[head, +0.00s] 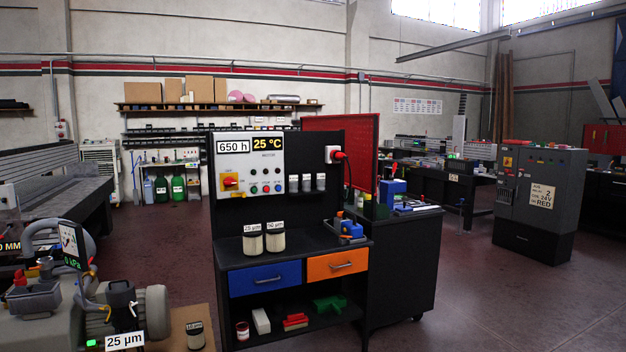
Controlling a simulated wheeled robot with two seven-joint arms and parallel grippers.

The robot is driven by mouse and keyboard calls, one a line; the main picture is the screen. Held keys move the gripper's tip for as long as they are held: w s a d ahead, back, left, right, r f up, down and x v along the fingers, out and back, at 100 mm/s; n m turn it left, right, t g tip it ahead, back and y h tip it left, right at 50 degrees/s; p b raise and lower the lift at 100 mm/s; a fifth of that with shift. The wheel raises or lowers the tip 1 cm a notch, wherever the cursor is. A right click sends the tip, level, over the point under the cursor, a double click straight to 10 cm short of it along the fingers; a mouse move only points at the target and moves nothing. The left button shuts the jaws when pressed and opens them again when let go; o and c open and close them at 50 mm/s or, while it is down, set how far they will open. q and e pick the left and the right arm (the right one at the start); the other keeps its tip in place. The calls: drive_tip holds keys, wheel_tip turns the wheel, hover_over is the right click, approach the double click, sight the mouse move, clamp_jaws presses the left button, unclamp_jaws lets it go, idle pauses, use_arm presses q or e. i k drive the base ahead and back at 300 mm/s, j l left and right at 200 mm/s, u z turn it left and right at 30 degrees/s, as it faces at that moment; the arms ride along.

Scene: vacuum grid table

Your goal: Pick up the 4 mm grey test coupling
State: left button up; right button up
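I cannot make out the 4 mm grey test coupling anywhere in the head view. No size mark of 4 mm is readable. A black workstation (235,258) with a blue drawer (265,279) and an orange drawer (337,265) stands in the middle, both drawers shut. A blue and grey holder (347,230) with small parts sits at the right end of its worktop; its parts are too small to tell apart. Neither of my grippers is in view.
Two filter jars (252,239) (275,237) stand on the worktop. A grey pump (45,328) with hoses and a gauge is at lower left, beside a small jar (195,336). A grey cabinet (530,200) stands right. The floor (480,300) at right front is clear.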

sight(292, 183)
drive_tip(key=i+l+u, duration=0.15)
drive_tip(key=i+u, duration=0.15)
drive_tip(key=u, duration=0.2)
drive_tip(key=i+l+u, duration=0.25)
drive_tip(key=u, duration=0.2)
